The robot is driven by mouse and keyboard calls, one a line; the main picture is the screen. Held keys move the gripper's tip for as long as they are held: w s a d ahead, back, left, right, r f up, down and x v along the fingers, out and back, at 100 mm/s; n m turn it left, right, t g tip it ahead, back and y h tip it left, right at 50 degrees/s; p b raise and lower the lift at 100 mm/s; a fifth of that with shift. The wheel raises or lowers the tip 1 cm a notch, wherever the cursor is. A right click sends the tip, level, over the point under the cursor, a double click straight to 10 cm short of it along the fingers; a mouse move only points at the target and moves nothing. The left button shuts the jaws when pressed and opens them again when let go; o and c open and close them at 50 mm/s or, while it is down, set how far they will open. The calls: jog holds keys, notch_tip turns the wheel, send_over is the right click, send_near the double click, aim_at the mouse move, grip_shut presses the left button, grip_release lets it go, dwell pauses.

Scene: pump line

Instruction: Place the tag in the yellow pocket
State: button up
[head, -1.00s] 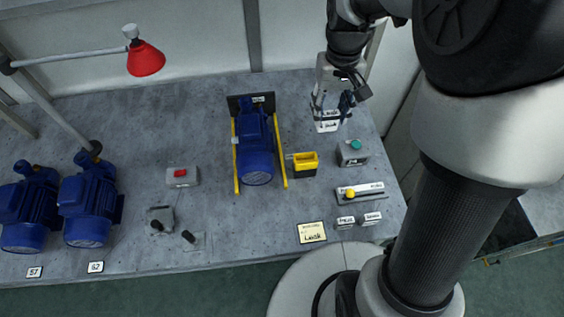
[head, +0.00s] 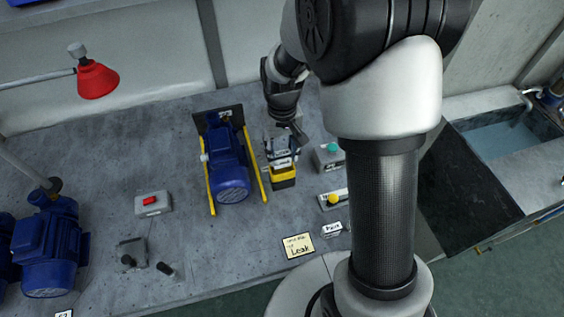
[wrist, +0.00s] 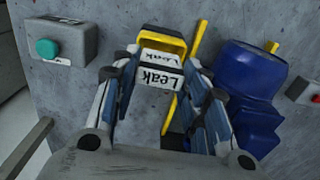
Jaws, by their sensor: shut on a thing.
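The white tag reading "Leak" (wrist: 158,78) is between the two fingers of my gripper (wrist: 160,68), which is shut on it. In the head view my gripper (head: 282,148) holds the tag (head: 281,165) at the yellow pocket (head: 284,182), to the right of the blue pump. In the wrist view the yellow pocket (wrist: 167,38) shows just beyond the tag, lined up with it. The tag overlaps the pocket's opening in both views. I cannot tell whether its lower edge is inside, as the tag and fingers hide that part.
The blue pump (head: 230,175) stands between yellow rails close on the left. A grey box with a green button (head: 327,156) is close on the right. A yellow-knobbed panel (head: 333,199), another white tag (head: 332,229) and a "Leak" note (head: 298,245) lie nearer the front.

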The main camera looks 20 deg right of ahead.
aim_at(282, 161)
notch_tip(282, 161, down, 4)
jog(key=shift+f+b, duration=0.2)
jog(key=shift+b, duration=0.55)
jog(key=shift+r, duration=0.1)
jog(key=o, duration=0.4)
jog(key=shift+f, duration=0.25)
jog(key=o, duration=0.5)
jog(key=shift+c, duration=0.2)
jog(key=shift+r, duration=0.1)
